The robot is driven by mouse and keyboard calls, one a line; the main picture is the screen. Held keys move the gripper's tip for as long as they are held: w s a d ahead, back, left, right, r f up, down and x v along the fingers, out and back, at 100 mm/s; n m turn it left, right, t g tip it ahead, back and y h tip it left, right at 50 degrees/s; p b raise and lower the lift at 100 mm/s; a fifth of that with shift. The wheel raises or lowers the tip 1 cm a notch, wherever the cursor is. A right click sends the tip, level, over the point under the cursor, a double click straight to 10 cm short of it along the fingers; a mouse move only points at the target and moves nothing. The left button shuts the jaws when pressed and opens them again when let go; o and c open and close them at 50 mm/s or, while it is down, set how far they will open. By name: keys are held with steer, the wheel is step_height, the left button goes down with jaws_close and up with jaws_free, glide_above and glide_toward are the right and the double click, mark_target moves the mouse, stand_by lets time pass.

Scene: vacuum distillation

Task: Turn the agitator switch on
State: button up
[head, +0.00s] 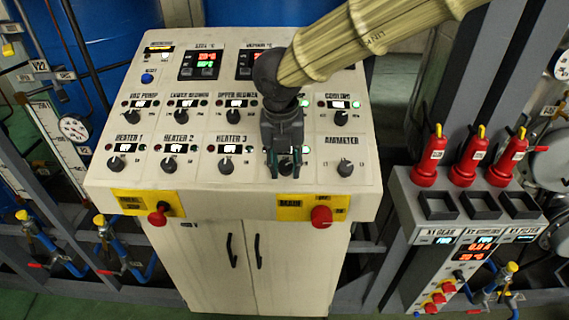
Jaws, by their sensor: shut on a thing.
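The sloped cream control panel (190,190) carries two rows of black rotary switches with small displays and labels. My gripper (285,172) points down at the lower row, between the Heater 3 switch (225,165) and the Ammeter switch (345,168). Its fingers are shut on a switch knob there, which they largely cover. A green light shows just right of the fingers. The label above this knob is hidden by my gripper, so I cannot read whether it says agitator. The knob's angle cannot be told. My wrist also hides part of the upper row.
The Cooling switch (341,118) is right of my wrist. A red knob on a yellow plate (321,216) sits below on the panel's front, another (158,215) at left. A grey unit with red-capped bottles (470,156) stands at right.

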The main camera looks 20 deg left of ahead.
mark_target(284, 184)
steer(key=shift+m, duration=0.5)
steer(key=o, duration=1)
steer(key=shift+r, duration=0.1)
step_height(284, 184, up, 12)
steer(key=s, duration=0.1)
steer(key=shift+s+d, duration=0.2)
steer(key=shift+s, duration=0.2)
